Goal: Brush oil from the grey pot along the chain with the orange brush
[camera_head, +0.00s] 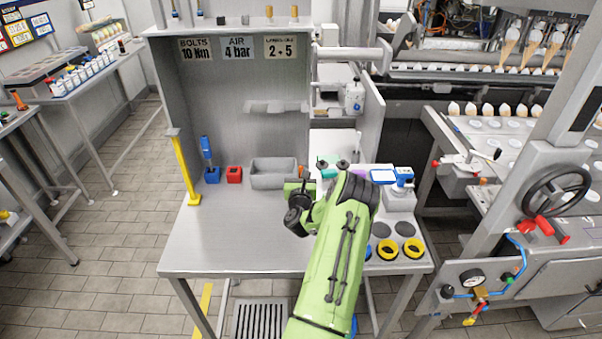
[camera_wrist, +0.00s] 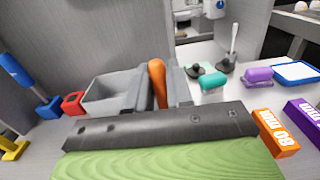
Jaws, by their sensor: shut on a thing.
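My gripper (camera_wrist: 157,92) is shut on an orange handle (camera_wrist: 157,78), which stands up between the two grey fingers. It looks like the orange brush; its bristles are hidden. In the head view a small orange bit (camera_head: 302,171) shows beside my gripper, at the back of the steel bench. Two small dark grey pots stand beyond the fingers to the right in the wrist view. One (camera_wrist: 194,71) is low; the other (camera_wrist: 225,67) has a white handle rising from it. I cannot tell which is the oil pot. I cannot make out the chain for certain.
A grey bin (camera_head: 272,181) stands left of my gripper, with red (camera_head: 234,175) and blue (camera_head: 212,176) holders beyond it. The bench's front left (camera_head: 235,240) is clear. Yellow rings (camera_head: 387,250) sit at the right.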

